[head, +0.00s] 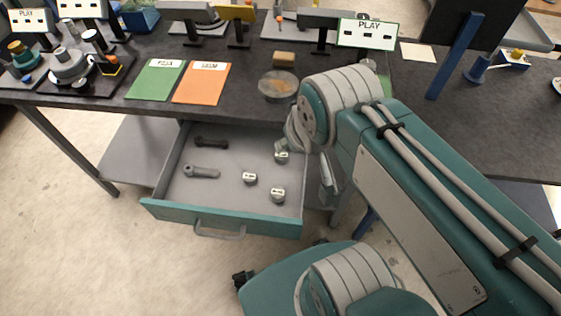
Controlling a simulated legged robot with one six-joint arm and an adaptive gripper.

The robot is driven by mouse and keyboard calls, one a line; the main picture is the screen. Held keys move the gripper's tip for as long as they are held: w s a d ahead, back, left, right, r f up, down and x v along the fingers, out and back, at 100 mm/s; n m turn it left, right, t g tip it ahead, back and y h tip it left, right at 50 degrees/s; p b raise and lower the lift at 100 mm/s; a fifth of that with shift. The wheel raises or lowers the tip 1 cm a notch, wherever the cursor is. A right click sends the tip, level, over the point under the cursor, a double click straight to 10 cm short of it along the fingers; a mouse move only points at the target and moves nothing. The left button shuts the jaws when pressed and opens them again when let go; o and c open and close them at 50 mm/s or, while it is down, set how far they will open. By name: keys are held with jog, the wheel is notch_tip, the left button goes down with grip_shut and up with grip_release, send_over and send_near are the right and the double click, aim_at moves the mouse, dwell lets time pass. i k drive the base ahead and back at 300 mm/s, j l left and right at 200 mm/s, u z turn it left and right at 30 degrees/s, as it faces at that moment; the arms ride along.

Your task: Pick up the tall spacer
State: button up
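An open drawer (222,219) under the table holds small light-grey cylindrical pieces with dark marks on top: one at the back right (281,157), one near the middle (249,178) and one at the front right (277,194). I cannot tell which of these, if any, is the tall spacer. My gripper (326,186) hangs by the drawer's right side, partly hidden by my arm. Its fingers are too unclear to tell open from shut.
The dark table (225,110) stands above the drawer. On it are a green card (156,80), an orange card (201,84), a round dish (278,84) and a brown block (284,59). An assembly of round parts (70,65) stands at left.

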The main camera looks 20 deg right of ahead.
aim_at(278, 192)
jog(key=l+u, duration=0.4)
jog(key=k+l+u, duration=0.2)
jog(key=l+u, duration=0.2)
